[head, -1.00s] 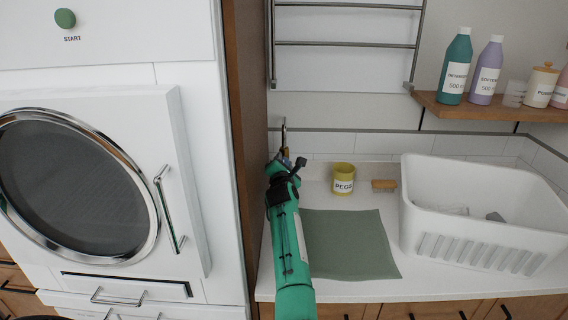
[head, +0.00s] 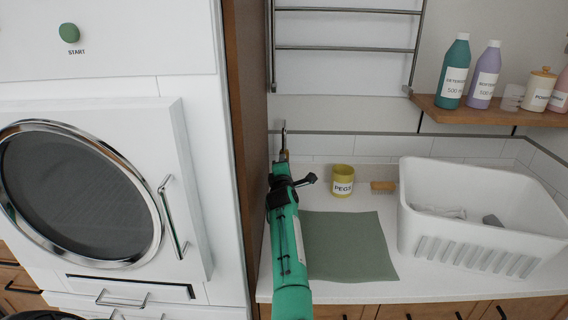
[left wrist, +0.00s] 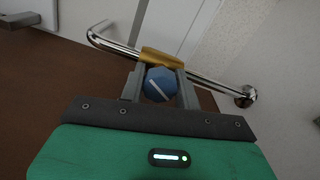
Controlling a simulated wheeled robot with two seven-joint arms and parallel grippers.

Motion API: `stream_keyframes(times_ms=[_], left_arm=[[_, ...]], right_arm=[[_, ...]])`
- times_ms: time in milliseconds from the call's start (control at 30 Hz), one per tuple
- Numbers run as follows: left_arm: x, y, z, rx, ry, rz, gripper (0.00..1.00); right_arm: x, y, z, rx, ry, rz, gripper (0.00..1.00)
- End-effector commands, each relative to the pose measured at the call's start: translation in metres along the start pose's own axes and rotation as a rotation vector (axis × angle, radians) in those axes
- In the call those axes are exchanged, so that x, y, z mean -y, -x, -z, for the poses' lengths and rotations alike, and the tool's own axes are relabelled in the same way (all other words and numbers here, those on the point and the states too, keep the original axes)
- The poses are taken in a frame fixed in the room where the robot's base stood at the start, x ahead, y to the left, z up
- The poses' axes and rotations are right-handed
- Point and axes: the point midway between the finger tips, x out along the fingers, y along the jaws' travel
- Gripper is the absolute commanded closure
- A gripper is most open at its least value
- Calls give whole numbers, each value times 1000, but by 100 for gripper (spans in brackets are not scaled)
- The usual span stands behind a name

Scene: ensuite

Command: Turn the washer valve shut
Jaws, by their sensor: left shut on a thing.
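The washer valve has a round blue knob (left wrist: 160,84) with a white line on it, on a brass body (left wrist: 161,58) joined to a chrome pipe (left wrist: 212,81). The white line slants down to the right, at an angle to the pipe. My left gripper (left wrist: 160,88) has one finger on each side of the knob and is shut on it. In the head view my green left arm reaches up to the wall, where the brass valve body (head: 284,154) shows at its tip. The arm hides the knob there. My right gripper is not in view.
A tall wooden side panel (head: 248,150) and the washer (head: 190,130) stand close left of the arm. On the counter right of it are a green mat (head: 350,250), a yellow peg pot (head: 343,178), a brush (head: 383,187) and a white basin (head: 420,225). A rack (head: 345,44) hangs above.

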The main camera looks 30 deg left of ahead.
Motion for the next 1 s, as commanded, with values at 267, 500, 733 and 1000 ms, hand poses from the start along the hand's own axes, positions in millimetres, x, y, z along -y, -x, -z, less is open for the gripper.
stream_keyframes(times_ms=[267,500,733,1000], left_arm=[[-1,0,0,1,-265,2,90],[0,0,0,1,-494,2,90],[1,0,0,1,-699,1,90],[2,0,0,1,-884,2,90]], right_arm=[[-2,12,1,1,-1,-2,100],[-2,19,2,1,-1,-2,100],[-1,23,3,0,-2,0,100],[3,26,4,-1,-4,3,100]])
